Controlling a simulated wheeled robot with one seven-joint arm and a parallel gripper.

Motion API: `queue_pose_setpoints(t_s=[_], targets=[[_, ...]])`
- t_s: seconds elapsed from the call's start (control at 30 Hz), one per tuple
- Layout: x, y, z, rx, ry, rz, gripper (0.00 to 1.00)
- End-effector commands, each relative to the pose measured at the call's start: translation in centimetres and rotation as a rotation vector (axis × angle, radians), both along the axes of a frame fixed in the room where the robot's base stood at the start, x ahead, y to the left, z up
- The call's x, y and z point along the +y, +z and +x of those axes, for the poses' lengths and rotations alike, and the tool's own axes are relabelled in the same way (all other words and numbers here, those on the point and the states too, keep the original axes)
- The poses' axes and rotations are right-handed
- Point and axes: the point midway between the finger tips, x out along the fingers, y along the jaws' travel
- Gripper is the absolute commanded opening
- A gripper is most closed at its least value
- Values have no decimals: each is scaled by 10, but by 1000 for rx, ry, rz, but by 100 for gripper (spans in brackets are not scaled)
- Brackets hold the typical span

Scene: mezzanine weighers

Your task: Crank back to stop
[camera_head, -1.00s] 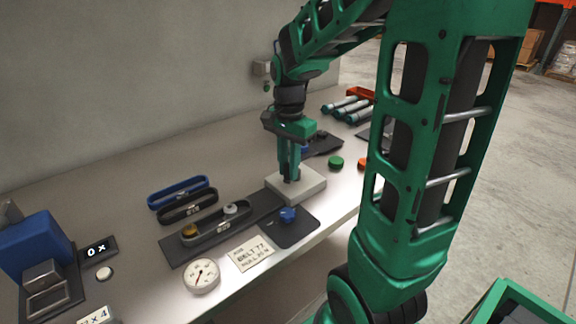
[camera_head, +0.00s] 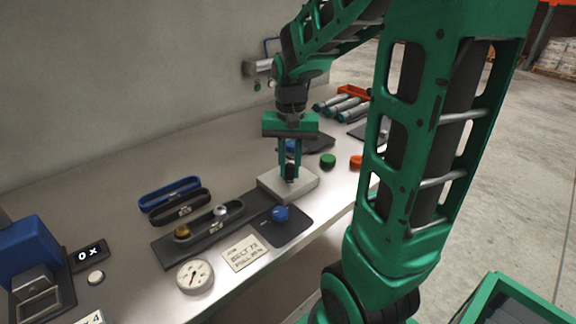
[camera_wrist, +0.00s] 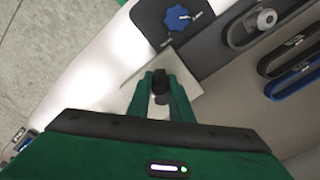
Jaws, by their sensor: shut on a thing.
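My gripper (camera_head: 289,177) points straight down over a pale grey block (camera_head: 306,184) on the bench. Its green fingers are shut on a small dark crank handle (camera_wrist: 161,90), which shows between them in the wrist view. The block also shows in the wrist view (camera_wrist: 190,84), under the fingertips. The fingers hide most of the handle in the head view. A blue knob (camera_head: 280,213) stands on a dark plate just in front of the block; it also shows in the wrist view (camera_wrist: 177,18). I cannot make out a stop.
To the left are a dark tray (camera_head: 196,234) with two pulleys, a blue belt (camera_head: 170,191), a black belt (camera_head: 180,207), a dial gauge (camera_head: 195,276) and a printed card (camera_head: 243,254). Green (camera_head: 328,160) and orange (camera_head: 357,162) caps lie right of the gripper. The wall is behind.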

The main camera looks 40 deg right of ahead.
Motion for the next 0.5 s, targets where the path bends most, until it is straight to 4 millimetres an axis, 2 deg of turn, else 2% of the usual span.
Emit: queue_pose_setpoints(t_s=[0.43,0.47,0.5], targets=[[2,-2,-4,11,13,5,0],[2,-2,-4,11,13,5,26],[2,-2,-3,11,13,5,36]])
